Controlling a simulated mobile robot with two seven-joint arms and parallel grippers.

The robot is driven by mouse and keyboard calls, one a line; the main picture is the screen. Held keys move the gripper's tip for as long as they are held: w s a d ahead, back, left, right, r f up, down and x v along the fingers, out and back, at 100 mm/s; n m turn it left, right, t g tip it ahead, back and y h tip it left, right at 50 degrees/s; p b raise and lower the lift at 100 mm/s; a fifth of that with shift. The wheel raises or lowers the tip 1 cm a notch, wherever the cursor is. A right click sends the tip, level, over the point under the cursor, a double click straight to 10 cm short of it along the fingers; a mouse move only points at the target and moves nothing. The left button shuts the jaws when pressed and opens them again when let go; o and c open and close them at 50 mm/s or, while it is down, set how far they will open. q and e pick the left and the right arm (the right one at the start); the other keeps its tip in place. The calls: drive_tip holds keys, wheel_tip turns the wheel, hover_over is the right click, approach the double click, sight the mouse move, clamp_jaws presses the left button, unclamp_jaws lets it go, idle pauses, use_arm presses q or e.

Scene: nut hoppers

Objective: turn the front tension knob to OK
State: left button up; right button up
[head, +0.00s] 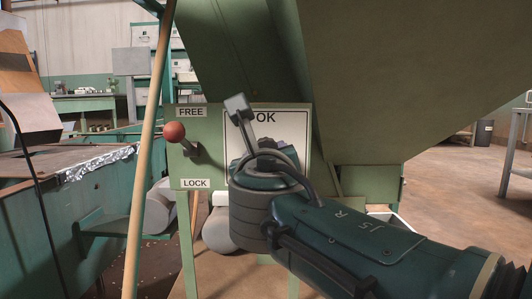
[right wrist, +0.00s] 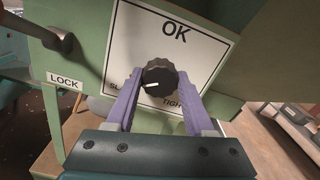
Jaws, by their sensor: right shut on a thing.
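The front tension knob (right wrist: 159,76) is black and round with a white pointer mark. It sits on a white label plate (right wrist: 205,55) with OK at the top, TIGHT at lower right and a partly hidden SLACK at lower left. The pointer lies to the left, on the SLACK side, away from OK. My right gripper (right wrist: 157,92) has its two purple fingers on either side of the knob, shut on it. In the head view my right arm hides the knob, and the plate (head: 298,125) shows around the wrist. My left gripper is not in view.
A lever with a red ball (head: 175,132) stands left of the plate, between the FREE (head: 191,112) and LOCK (head: 195,184) labels. A wooden pole (head: 146,160) stands further left. A green hopper (head: 400,70) slopes overhead. Floor at the right is open.

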clamp_jaws()
drive_tip(key=shift+f+m+b, duration=0.1)
drive_tip(key=shift+m+b, duration=0.7)
drive_tip(key=shift+m, duration=2.6)
drive_tip(key=o, duration=1.3)
unclamp_jaws()
